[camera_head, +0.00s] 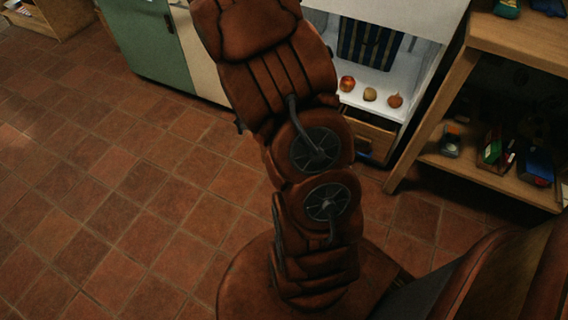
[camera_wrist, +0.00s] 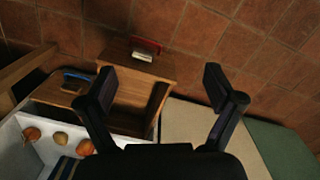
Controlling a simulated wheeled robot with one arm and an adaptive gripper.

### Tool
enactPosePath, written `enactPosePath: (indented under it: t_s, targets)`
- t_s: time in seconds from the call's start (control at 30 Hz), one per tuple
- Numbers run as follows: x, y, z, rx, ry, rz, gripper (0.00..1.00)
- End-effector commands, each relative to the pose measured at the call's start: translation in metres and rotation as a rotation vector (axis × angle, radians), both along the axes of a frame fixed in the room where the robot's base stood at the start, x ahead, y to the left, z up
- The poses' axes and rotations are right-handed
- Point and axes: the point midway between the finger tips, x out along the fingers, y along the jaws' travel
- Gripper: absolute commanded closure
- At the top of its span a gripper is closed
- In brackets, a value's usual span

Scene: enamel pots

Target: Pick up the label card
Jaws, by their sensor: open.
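My gripper (camera_wrist: 159,88) is open in the wrist view, its two dark fingers wide apart with nothing between the tips. A small white piece (camera_wrist: 143,57) shows beyond the fingers, against a red bar-like part (camera_wrist: 146,45) at the edge of a wooden box or drawer (camera_wrist: 150,68). It may be the label card, but it is too small and dark to tell. The gripper is apart from it. In the head view my arm hides the gripper, and I cannot make out a card there.
A white shelf holds an apple (camera_head: 347,83), a potato-like item (camera_head: 370,94) and an onion-like item (camera_head: 394,100). Below it is a wooden drawer front (camera_head: 372,136). A wooden rack (camera_head: 485,176) with several small items stands at right. The tiled floor (camera_head: 110,180) is clear at left.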

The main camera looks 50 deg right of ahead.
Motion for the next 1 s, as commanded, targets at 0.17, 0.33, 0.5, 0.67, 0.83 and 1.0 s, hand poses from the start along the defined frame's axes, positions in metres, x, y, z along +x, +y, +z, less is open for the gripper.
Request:
enactPosePath:
  t_s: [0.17, 0.33, 0.5, 0.67, 0.83, 1.0]
  targets:
    - [0.006, -0.049, -0.074, -0.017, -0.007, -0.135, 0.08]
    - [0.008, -0.088, -0.132, -0.036, -0.025, -0.244, 0.08]
    - [0.006, -0.113, -0.175, -0.046, -0.038, -0.323, 0.08]
    - [0.004, -0.122, -0.194, -0.048, -0.044, -0.357, 0.08]
    - [0.005, -0.124, -0.208, -0.049, -0.045, -0.363, 0.08]
    - [0.006, -0.124, -0.222, -0.050, -0.047, -0.363, 0.08]
